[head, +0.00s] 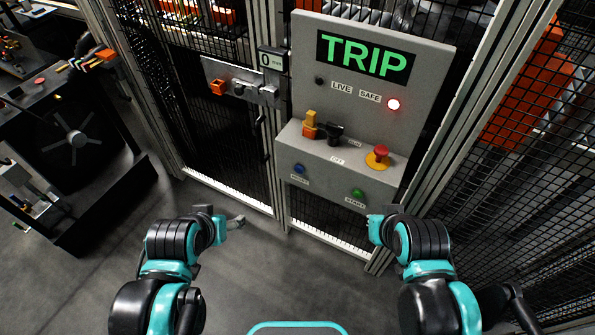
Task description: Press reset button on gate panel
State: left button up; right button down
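The grey gate panel (370,95) stands on the fence ahead, with a green TRIP display (365,57). On its lower box, a blue button (298,169) is at the left, above a small label too blurred to read surely. A green button (357,193) labelled START is at the right. My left gripper (236,222) is below and left of the blue button, apart from it. My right gripper (376,224) is just below the green button in the picture; I cannot tell the gap. Neither gripper visibly holds anything, and their finger openings are unclear.
Mesh fence (530,190) stands at right. The floor (270,275) between my arms is clear.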

aim_at(298, 169)
jog(key=j+z, duration=0.3)
jog(key=z, duration=0.15)
jog(key=j+z, duration=0.4)
jog(key=k+l, duration=0.05)
jog(key=l, duration=0.05)
